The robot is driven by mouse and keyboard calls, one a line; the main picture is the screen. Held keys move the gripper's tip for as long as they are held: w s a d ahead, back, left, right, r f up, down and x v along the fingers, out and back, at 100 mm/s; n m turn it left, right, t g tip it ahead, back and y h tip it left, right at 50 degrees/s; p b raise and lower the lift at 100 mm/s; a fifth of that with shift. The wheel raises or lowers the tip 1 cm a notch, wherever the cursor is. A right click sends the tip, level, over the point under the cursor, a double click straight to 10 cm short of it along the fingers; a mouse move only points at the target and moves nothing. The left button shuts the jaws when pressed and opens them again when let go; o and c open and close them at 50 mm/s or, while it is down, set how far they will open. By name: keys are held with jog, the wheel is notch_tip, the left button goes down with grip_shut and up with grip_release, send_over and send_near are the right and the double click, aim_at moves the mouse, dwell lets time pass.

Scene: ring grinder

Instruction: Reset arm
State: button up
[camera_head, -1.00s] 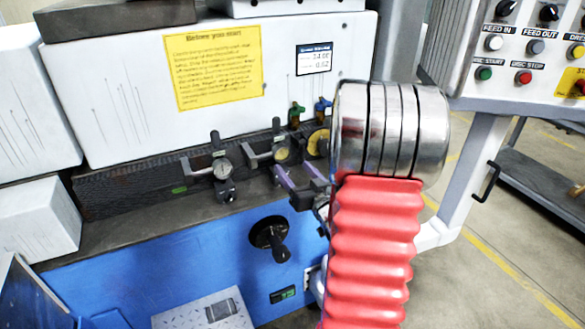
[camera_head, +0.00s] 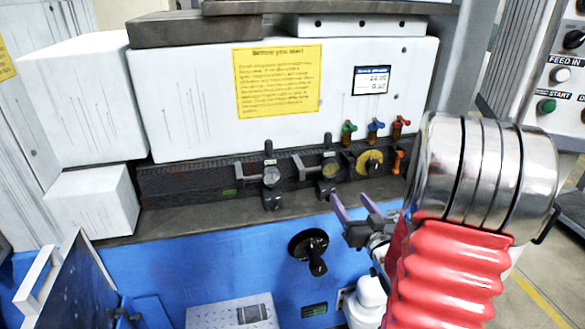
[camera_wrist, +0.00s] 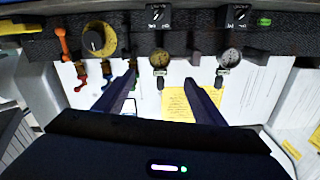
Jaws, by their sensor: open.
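My gripper (camera_head: 354,208) is in front of the blue machine body, right of the black hand knob. Its two purple fingers are apart with nothing visible between them. In the wrist view the gripper (camera_wrist: 163,82) shows two dark fingers spread open and empty, with the dial gauges and valves beyond. My red-sleeved arm with its metal joint covers the right side of the head view.
The ring grinder's white housing (camera_head: 200,90) carries a yellow notice (camera_head: 276,80). A black hand knob (camera_head: 309,246) sticks out of the blue front (camera_head: 200,270).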

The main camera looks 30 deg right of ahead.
jog(key=s+d+f+m+g+h, duration=0.1)
jog(key=s+d+f+g, duration=0.15)
jog(key=f, duration=0.25)
jog(key=s+d+f+g, duration=0.1)
jog(key=s+f+g, duration=0.1)
jog(key=f+g, duration=0.3)
jog(key=s+a+f+g, duration=0.3)
jog(key=s+g, duration=0.1)
jog(key=s, duration=0.1)
jog(key=s+a+r+n+y, duration=0.1)
jog(key=s+a+r+n, duration=0.1)
jog(key=a+r, duration=0.4)
jog(key=s+a+r+n+y, duration=0.2)
jog(key=a+r, duration=0.4)
jog(key=a, duration=0.9)
jog(key=s+a+r+n+y, duration=0.1)
jog(key=s+a+r+y, duration=0.1)
jog(key=s+a+r, duration=0.2)
jog(key=a+r, duration=0.3)
jog(key=a, duration=0.4)
jog(key=shift+a+n, duration=0.3)
jog(key=shift+n, duration=0.1)
jog(key=shift+s+r, duration=0.1)
jog(key=shift+c, duration=0.6)
